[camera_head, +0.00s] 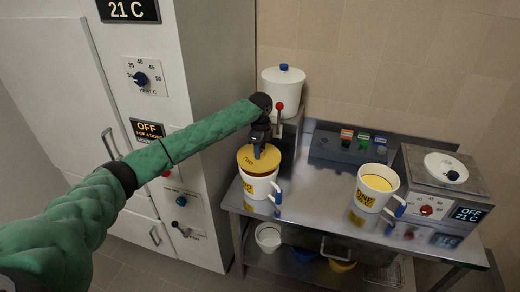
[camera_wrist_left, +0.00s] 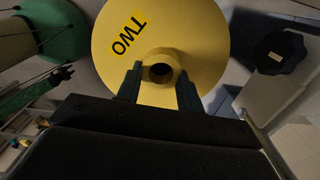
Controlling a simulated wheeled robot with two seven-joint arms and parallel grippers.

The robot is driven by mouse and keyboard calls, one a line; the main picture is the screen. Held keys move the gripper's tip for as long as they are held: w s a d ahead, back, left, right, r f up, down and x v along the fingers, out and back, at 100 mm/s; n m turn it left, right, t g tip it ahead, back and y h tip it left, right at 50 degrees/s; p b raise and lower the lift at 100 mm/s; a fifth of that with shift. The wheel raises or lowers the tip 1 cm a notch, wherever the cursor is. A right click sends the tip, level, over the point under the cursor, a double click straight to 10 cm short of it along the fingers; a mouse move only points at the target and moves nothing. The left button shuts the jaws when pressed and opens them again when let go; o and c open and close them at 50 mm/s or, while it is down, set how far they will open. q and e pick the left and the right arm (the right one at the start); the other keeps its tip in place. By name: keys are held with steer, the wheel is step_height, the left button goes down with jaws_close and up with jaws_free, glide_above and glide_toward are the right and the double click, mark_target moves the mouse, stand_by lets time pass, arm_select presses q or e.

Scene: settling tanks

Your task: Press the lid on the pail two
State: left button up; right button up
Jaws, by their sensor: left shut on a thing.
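My left gripper (camera_head: 259,147) is shut on the knob of the yellow lid (camera_head: 250,163), and points down from above. In the left wrist view the two fingers (camera_wrist_left: 160,77) sit on either side of the round knob, and the lid (camera_wrist_left: 205,40) carries the label TWO. The lid is over a white pail (camera_head: 257,189) with a blue handle, at the left end of the steel table. A reddish-brown strip shows between lid and pail; I cannot tell whether the lid touches the rim. My right gripper is not in view.
An open white pail labelled ONE (camera_head: 366,199), yellow inside, stands right on the steel table (camera_head: 315,206). A heater unit (camera_head: 428,188) is at the far right. A lidded white tank (camera_head: 283,93) with a red-knobbed lever stands behind. A tall cabinet (camera_head: 215,150) is at left.

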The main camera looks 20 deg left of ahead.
arm_select(q)
steer(key=shift+f, duration=1.3)
steer(key=shift+f+b, duration=0.1)
steer(key=shift+b, duration=0.2)
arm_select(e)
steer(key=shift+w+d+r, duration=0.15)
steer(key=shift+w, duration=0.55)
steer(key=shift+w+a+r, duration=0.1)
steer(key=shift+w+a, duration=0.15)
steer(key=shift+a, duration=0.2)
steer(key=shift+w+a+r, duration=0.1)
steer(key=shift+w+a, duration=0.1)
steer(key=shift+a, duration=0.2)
